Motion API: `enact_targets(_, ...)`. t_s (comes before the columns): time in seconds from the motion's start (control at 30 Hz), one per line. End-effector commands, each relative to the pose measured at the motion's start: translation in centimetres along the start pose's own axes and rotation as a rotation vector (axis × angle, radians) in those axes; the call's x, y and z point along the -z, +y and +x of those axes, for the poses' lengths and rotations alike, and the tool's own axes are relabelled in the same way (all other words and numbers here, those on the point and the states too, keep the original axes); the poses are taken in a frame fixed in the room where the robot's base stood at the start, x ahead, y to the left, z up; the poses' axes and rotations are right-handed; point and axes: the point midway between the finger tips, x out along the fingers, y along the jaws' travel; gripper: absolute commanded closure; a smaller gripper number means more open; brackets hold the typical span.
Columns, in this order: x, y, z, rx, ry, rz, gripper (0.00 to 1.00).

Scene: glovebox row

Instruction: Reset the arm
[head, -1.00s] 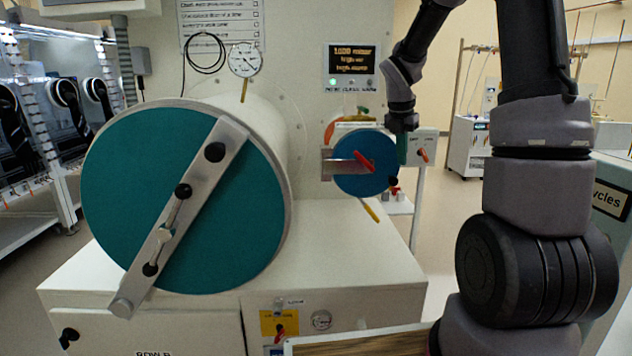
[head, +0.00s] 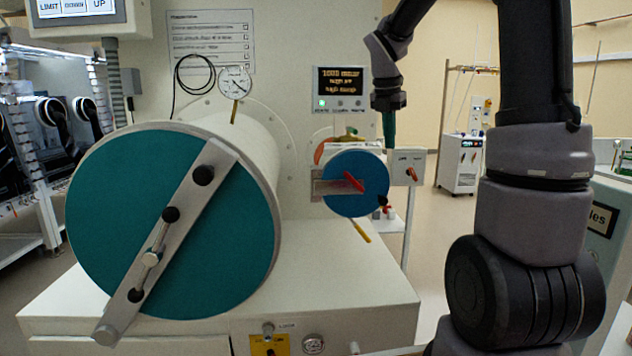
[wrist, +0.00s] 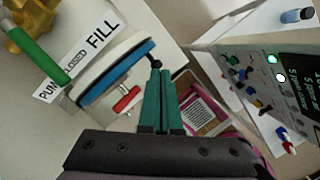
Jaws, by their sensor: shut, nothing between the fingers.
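My gripper (wrist: 160,100) has green fingers, shut together with nothing between them, in the wrist view. In the head view my gripper (head: 388,132) points downward, just right of the small blue round door (head: 345,200). In the wrist view the blue door (wrist: 112,75) with its red handle (wrist: 127,100) lies just left of the fingers. I cannot tell whether a fingertip touches the small black knob (wrist: 157,62) at the door's edge. My arm rises on the right side of the head view.
A large teal round door (head: 110,220) with a metal bar stands at left. A small switch box (head: 408,170) is right of the blue door. In the wrist view an instrument panel (wrist: 262,85) is at right and a green-handled valve (wrist: 38,48) at upper left. Open floor shows behind.

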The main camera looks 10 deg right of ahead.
Motion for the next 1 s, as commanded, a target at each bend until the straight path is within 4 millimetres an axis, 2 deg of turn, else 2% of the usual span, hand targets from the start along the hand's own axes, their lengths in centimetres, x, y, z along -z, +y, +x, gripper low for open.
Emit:
enact_targets(0.07, 0.6, -0.4, -0.7, -0.016, -0.004, 0.078, 1.0)
enact_targets(0.17, 2.2, -1.4, -2.2, -0.056, -0.002, 0.284, 1.0)
enact_targets(0.3, 5.4, -3.5, -4.7, -0.137, 0.03, 0.703, 1.0)
enact_targets(0.5, 10.1, -6.6, -7.2, -0.245, 0.149, 1.328, 1.0)
enact_targets(0.8, 16.7, -10.8, -8.8, -0.304, 0.491, 2.204, 1.0)
enact_targets(0.9, 18.1, -11.7, -8.8, -0.284, 0.606, 2.411, 1.0)
enact_targets(1.0, 19.1, -12.2, -8.8, -0.26, 0.689, 2.547, 1.0)
